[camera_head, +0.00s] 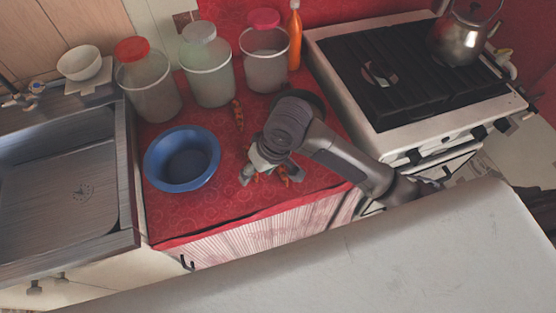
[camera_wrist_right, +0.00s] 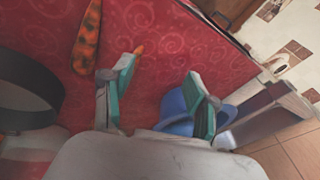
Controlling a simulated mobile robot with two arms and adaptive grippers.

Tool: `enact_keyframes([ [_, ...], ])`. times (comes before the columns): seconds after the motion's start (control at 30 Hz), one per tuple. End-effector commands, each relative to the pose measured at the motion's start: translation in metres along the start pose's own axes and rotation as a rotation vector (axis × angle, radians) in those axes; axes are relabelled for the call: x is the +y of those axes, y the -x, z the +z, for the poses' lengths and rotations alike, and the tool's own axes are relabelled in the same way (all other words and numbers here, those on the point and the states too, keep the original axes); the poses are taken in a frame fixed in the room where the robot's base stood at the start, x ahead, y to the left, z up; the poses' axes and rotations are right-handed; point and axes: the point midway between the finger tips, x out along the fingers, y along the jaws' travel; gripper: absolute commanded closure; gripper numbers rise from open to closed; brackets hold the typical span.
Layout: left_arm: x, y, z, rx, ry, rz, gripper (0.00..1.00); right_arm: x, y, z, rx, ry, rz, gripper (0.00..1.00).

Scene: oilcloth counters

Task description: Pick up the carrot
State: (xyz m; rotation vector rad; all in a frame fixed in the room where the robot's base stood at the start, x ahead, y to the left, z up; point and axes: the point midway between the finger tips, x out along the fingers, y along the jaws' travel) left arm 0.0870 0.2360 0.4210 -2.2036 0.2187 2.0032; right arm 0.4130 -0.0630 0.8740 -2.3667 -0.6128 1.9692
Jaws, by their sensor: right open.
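My right gripper (camera_head: 257,180) is low over the red counter, right of the blue bowl, open with nothing seen held. In the right wrist view its teal-padded fingers (camera_wrist_right: 165,95) stand wide apart. A long orange piece with dark patches (camera_wrist_right: 88,42) lies beyond the left finger. A small orange tip (camera_wrist_right: 138,49) shows beside that finger, the rest hidden by it. In the head view, bits of orange (camera_head: 284,177) show by the gripper. Another orange, mottled piece (camera_head: 238,114) lies farther back. I cannot tell for sure which is the carrot. My left gripper is not in view.
The blue bowl (camera_head: 182,160) stands left of the gripper. Several lidded jars (camera_head: 208,75) and an orange bottle (camera_head: 295,38) line the back. A dark round pan-like object (camera_wrist_right: 25,92) is close by. The stove (camera_head: 418,80) is right, the sink (camera_head: 65,190) left.

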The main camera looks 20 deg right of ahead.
Motion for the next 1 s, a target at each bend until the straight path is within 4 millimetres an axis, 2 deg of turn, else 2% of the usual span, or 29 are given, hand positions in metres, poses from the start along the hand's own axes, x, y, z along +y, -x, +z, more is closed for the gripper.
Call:
enact_keyframes([
  [0.03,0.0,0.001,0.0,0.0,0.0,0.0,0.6,0.008,0.011,-0.015,-0.024,-0.005,0.039,0.41],
  [0.2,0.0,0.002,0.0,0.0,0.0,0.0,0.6,0.033,0.041,-0.036,-0.121,-0.094,0.153,0.41],
  [0.4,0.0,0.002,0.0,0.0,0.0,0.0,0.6,0.059,0.07,-0.05,-0.174,-0.201,0.254,0.41],
  [0.5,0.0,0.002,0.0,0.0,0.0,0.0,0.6,0.065,0.074,-0.051,-0.186,-0.227,0.275,0.41],
  [0.57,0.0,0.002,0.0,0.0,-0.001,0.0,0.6,0.067,0.07,-0.05,-0.19,-0.234,0.278,0.41],
  [0.9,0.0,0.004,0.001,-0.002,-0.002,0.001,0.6,0.082,0.012,-0.037,-0.19,-0.234,0.278,0.41],
  [1.0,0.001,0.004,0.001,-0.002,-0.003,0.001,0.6,0.085,0.001,-0.035,-0.189,-0.232,0.277,0.41],
])
